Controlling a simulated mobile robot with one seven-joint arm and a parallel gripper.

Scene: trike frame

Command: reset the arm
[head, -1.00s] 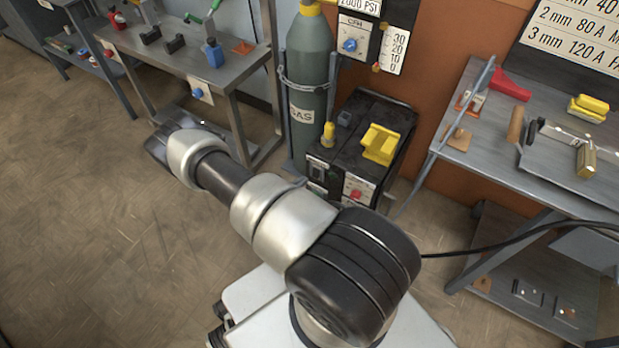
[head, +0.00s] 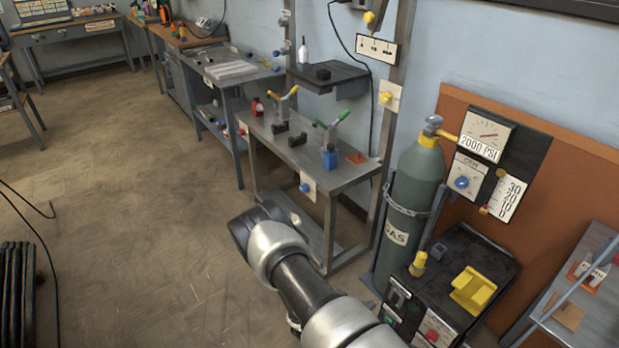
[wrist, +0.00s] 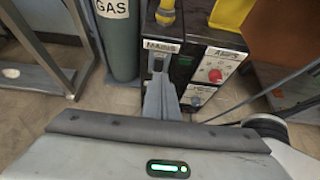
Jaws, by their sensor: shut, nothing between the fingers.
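My arm (head: 300,285) reaches up from the bottom of the head view toward the steel work table. Its dark rounded far part (head: 250,228) is over the floor, in front of that table in the picture. My gripper is not visible in the head view. In the wrist view, my gripper (wrist: 163,92) shows as narrow grey fingers at the centre, shut and empty. Behind them in the picture is the black welding machine (wrist: 202,75). Whether the fingers are near it is hard to tell.
The welding machine (head: 470,275) and green gas cylinder (head: 415,195) stand right of my arm. A steel table (head: 320,170) with clamps stands behind it. A dark ribbed object (head: 18,295) and cables are at lower left. The floor (head: 130,230) at left is open.

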